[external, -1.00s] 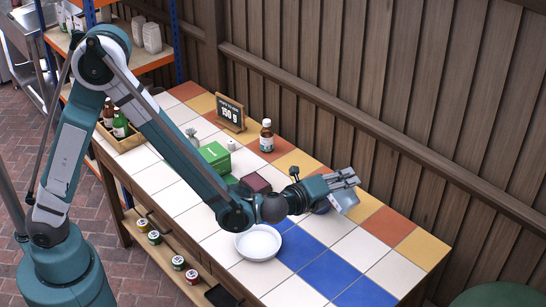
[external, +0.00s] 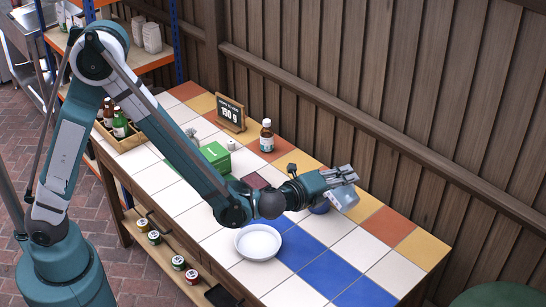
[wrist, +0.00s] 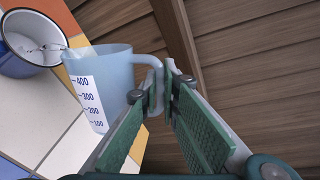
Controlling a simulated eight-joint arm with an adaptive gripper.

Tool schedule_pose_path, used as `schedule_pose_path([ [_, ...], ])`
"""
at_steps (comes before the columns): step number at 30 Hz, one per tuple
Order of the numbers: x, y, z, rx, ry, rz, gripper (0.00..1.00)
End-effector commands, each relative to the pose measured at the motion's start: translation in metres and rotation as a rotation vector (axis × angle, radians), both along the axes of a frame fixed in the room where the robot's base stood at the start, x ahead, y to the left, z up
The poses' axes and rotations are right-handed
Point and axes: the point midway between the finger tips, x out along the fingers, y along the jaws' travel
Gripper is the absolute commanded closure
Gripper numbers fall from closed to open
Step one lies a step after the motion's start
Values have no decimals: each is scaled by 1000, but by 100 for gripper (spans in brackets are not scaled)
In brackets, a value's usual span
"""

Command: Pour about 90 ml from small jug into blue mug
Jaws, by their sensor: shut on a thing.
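A translucent pale-blue small jug (wrist: 112,75) with a white scale marked up to 400 hangs from my gripper (wrist: 168,78), which is shut on its handle. The jug (external: 346,199) also shows below the gripper (external: 347,176) in the external view, tilted. The blue mug (wrist: 62,65), with a white inside, is beside the jug's spout in the wrist view. Its mouth faces the spout, and a thin bright streak shows inside; I cannot tell whether it is flowing liquid. In the external view the blue mug (external: 320,208) is partly hidden behind my wrist. The jug's liquid level is unclear.
A white round dish (external: 258,243) stands on the tiled table in front of my arm. A green box (external: 215,154), a dark red box (external: 256,181), a brown bottle (external: 266,136) and a sign reading 150 g (external: 231,112) stand further back. The right-hand tiles are clear.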

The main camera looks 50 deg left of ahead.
Motion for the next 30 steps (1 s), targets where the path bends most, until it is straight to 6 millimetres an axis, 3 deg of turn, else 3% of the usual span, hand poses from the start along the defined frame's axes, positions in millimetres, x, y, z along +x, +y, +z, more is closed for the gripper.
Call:
schedule_pose_path([
  [15,1,7,3,-32,5,1,100],
  [19,0,0,0,-10,1,-2,100],
  [30,-5,-34,-42,346,-52,-1,100],
])
